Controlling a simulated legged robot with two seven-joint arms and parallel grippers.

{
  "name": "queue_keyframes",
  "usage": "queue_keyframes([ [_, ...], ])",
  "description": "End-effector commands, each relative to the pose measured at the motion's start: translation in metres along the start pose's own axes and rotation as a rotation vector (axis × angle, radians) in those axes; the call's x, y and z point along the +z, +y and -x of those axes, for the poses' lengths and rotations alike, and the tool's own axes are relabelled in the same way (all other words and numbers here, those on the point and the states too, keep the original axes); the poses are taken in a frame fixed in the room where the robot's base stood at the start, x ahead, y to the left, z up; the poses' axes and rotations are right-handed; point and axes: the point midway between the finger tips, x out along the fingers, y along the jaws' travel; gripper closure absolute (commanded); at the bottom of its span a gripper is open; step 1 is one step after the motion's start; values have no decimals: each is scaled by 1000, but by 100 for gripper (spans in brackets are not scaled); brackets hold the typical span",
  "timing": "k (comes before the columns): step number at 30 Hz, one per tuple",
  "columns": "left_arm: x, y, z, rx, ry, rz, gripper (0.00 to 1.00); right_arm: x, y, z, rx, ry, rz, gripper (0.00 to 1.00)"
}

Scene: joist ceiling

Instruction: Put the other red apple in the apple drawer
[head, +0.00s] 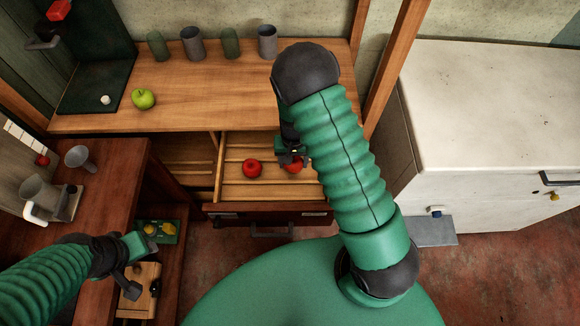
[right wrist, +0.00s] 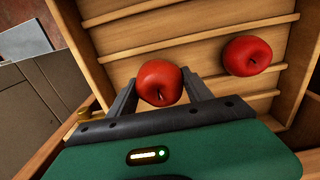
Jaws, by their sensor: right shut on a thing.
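The drawer (head: 234,192) is pulled open below the wooden counter and has slats across its floor. A red apple (head: 252,168) lies in it; it also shows at upper right in the right wrist view (right wrist: 247,56). My right gripper (head: 291,158) is shut on the other red apple (right wrist: 159,82), over or inside the drawer, to the right of the lying apple. The two apples are apart. I cannot tell whether the held apple touches the drawer floor. My left gripper (head: 132,281) is at lower left, near a small wooden board; its fingers are too small to read.
A green apple (head: 143,99) and several cups (head: 192,43) stand on the counter (head: 230,95). A white chest (head: 490,110) stands at right. The side table (head: 100,190) at left holds a funnel (head: 80,158) and a metal jug (head: 40,193).

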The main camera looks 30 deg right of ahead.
Motion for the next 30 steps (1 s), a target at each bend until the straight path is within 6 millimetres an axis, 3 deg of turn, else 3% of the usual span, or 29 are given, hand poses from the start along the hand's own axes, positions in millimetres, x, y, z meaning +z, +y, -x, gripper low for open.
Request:
queue_keyframes([
  [5, 1, 0, -4, 0, 0, -1, 55, 1, 1, -30, 1, -2, -1, 87],
  [7, 1, 0, -4, 0, 0, -1, 55, 1, 0, -32, 1, 0, -1, 87],
  [8, 1, 0, -3, 0, 0, -1, 55, 0, 0, -32, 0, 0, -1, 94],
  [14, 1, 0, -5, 0, 0, -1, 55, 1, -1, -34, 2, 0, 0, 94],
  [15, 1, 0, -6, 0, 0, -1, 55, 1, -1, -34, 2, 0, 0, 40],
  [20, 1, 0, -5, 0, 0, 0, 55, 0, 0, -33, 1, 0, -1, 20],
  [30, 0, 0, -2, 0, 0, -1, 55, 0, 0, -28, 0, 1, -1, 20],
])
